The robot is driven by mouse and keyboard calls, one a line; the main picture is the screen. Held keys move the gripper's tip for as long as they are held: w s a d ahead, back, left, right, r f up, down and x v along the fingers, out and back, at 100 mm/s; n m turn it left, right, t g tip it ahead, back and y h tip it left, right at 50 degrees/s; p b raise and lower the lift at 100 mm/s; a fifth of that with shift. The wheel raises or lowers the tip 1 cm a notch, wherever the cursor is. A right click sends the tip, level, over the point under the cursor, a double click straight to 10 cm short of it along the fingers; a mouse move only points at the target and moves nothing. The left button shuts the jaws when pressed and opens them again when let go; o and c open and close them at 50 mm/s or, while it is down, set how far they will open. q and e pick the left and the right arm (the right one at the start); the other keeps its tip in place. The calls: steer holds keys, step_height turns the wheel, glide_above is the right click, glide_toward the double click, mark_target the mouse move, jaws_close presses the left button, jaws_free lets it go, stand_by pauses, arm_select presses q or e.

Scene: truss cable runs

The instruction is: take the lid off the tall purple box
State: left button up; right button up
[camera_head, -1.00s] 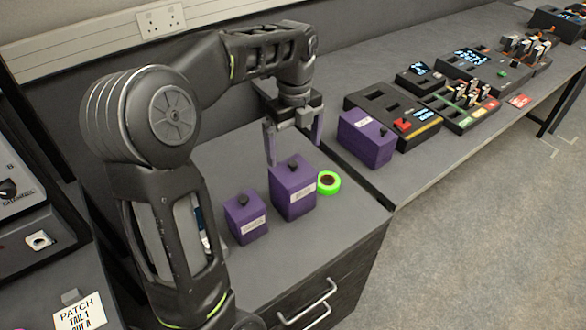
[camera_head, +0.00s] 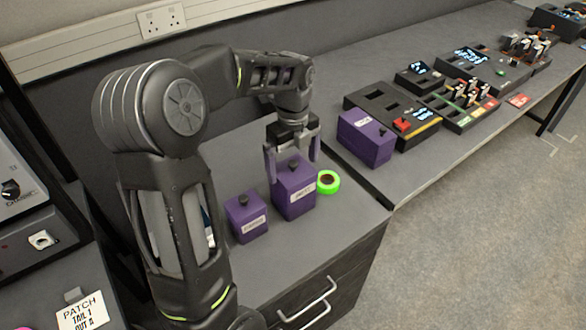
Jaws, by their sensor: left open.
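The tall purple box (camera_head: 294,198) stands upright on the grey bench top, with a white label on its front. Its lid (camera_head: 285,176) is on top and has a dark knob (camera_head: 294,166). My left gripper (camera_head: 293,173) is open, pointing down over the lid, with one finger on each side of the knob. I cannot tell whether the fingers touch the box. My right gripper is not in view.
A shorter purple box (camera_head: 247,220) with a knob stands close on the left. A green tape roll (camera_head: 328,182) lies just right of the tall box. Another purple box (camera_head: 365,138) stands further right beside black panel units (camera_head: 391,112). The bench front is clear.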

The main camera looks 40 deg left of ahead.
mark_target(293, 162)
arm_select(q)
steer(key=shift+c, duration=0.2)
steer(key=c, duration=1.1)
steer(key=shift+r, duration=0.1)
steer(key=shift+c, duration=0.2)
step_height(293, 162, up, 10)
steer(key=shift+b, duration=0.4)
